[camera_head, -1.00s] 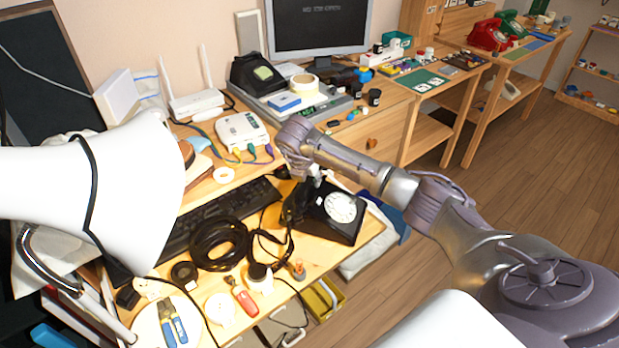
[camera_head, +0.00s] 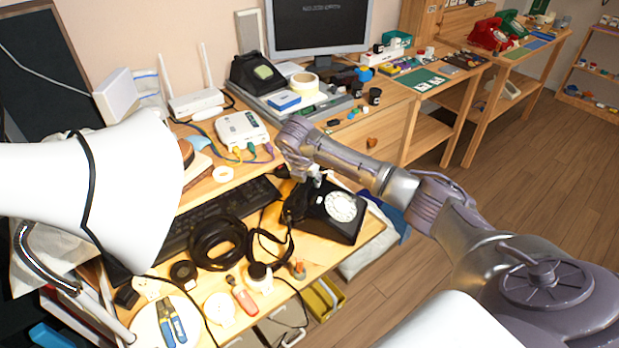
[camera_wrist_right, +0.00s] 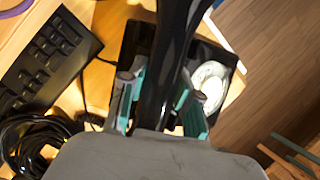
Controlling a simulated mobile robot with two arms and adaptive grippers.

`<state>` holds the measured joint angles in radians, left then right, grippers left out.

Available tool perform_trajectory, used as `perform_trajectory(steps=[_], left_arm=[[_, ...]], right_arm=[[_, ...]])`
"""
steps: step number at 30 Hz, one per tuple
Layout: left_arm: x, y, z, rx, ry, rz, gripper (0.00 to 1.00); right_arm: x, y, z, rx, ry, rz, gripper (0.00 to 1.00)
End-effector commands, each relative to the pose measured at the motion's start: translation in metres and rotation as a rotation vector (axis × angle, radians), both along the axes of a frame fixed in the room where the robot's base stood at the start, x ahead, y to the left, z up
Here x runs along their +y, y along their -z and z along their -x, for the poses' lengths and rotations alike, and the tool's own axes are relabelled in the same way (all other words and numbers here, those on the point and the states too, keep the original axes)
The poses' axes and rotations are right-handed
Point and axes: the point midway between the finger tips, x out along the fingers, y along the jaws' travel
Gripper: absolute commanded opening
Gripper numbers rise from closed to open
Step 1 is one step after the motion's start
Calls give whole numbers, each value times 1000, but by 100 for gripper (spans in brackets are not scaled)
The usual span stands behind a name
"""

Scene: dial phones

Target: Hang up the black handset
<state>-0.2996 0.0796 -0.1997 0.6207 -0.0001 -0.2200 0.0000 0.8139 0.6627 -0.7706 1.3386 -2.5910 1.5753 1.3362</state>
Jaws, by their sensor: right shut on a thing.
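The black rotary phone (camera_head: 338,228) with a white dial (camera_head: 341,206) sits near the right edge of the desk. My right gripper (camera_head: 306,178) is at the phone's left side, shut on the black handset (camera_head: 294,207). In the right wrist view, the handset (camera_wrist_right: 172,50) runs between the two teal-padded fingers of the gripper (camera_wrist_right: 162,92). It partly covers the phone body (camera_wrist_right: 136,42) and lies left of the dial (camera_wrist_right: 211,84). I cannot tell whether the handset touches the cradle, which is largely hidden. My left gripper is out of view.
A keyboard (camera_head: 222,212) and a coil of black cable (camera_head: 216,242) lie left of the phone. A white box (camera_head: 242,130) with coloured plugs stands behind. Several tools and small jars crowd the desk's front. Open floor (camera_head: 480,190) lies to the right.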

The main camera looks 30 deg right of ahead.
Motion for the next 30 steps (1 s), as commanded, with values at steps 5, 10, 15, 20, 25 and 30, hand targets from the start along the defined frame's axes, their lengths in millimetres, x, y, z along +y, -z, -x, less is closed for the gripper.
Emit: perform_trajectory(steps=[5,10,15,20,25,30], left_arm=[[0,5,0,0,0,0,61],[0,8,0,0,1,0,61],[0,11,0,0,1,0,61],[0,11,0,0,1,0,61],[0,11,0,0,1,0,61],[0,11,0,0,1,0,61]], right_arm=[[0,5,0,-2,1,0,0],[0,9,0,-2,1,0,0],[0,14,0,-2,1,0,0],[0,13,0,-2,1,0,0],[0,13,0,-2,1,0,46],[0,13,0,0,1,0,62]])
